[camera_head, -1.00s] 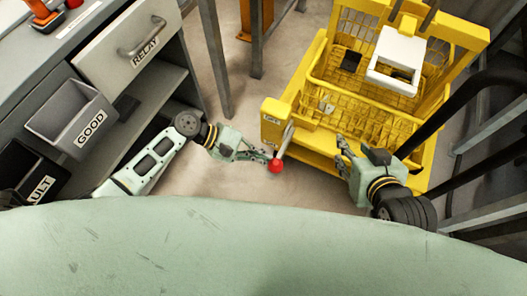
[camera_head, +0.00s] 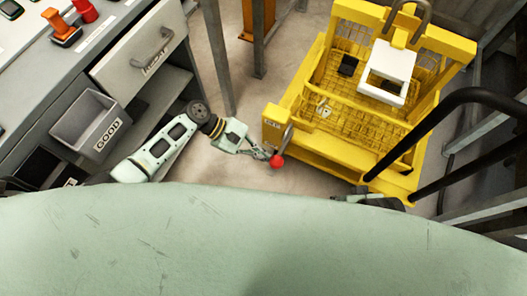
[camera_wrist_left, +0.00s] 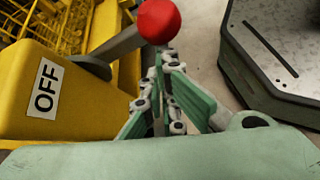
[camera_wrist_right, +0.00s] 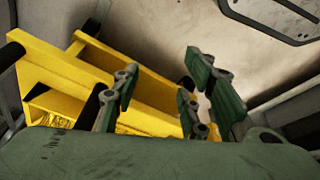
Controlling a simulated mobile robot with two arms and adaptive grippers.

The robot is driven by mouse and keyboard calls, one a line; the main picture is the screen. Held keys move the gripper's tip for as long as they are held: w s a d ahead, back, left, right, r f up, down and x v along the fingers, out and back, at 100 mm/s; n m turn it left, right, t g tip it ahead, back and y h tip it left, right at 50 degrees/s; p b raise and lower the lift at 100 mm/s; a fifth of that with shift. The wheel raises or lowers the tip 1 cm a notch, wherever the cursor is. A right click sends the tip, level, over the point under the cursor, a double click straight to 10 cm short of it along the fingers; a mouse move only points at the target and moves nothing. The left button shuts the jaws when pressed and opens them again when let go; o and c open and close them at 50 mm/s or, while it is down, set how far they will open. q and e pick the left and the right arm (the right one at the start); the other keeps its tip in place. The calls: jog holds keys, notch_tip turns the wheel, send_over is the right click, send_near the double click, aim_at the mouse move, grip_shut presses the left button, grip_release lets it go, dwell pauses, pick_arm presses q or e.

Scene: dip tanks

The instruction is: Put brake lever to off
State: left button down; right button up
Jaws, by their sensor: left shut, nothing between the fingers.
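The brake lever has a grey shaft (camera_head: 288,139) and a red ball knob (camera_head: 277,161). It is mounted on a yellow cart (camera_head: 312,151) and tilts out toward me. My left gripper (camera_head: 264,154) is shut and empty, its tips close beside the knob. In the left wrist view the knob (camera_wrist_left: 158,20) is just beyond the fingertips (camera_wrist_left: 163,62); I cannot tell whether they touch. An OFF label (camera_wrist_left: 46,88) is on the yellow housing beside the lever. My right gripper (camera_wrist_right: 158,88) is open and empty near the cart; in the head view my body mostly hides it.
A white frame-like part (camera_head: 388,75) and a small black item (camera_head: 348,65) are in the cart's basket. Black rails (camera_head: 440,113) are at the right. A grey bench with a drawer (camera_head: 140,55) and a GOOD bin (camera_head: 92,125) is at the left. Floor shows between bench and cart.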

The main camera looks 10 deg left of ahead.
pick_arm(q)
jog(key=shift+w+r+n+g+y+p, duration=0.1)
jog(key=shift+r+n+g+y+p, duration=0.1)
jog(key=shift+r+n+g+p, duration=0.5)
jog(key=shift+r+n+g+y+p, duration=0.2)
jog(key=shift+r+g+p, duration=0.2)
jog(key=shift+r+p, duration=0.65)
pick_arm(e)
jog(key=s+f, duration=0.2)
jog(key=f, duration=0.5)
jog(key=s+f, duration=0.3)
jog(key=f, duration=0.4)
jog(key=shift+d+f+g, duration=0.25)
jog(key=shift+f+g, duration=0.05)
jog(key=shift+g, duration=0.1)
pick_arm(q)
jog(key=shift+f, duration=0.3)
jog(key=v, duration=0.7)
jog(key=shift+a, duration=0.15)
jog(key=shift+r, duration=0.1)
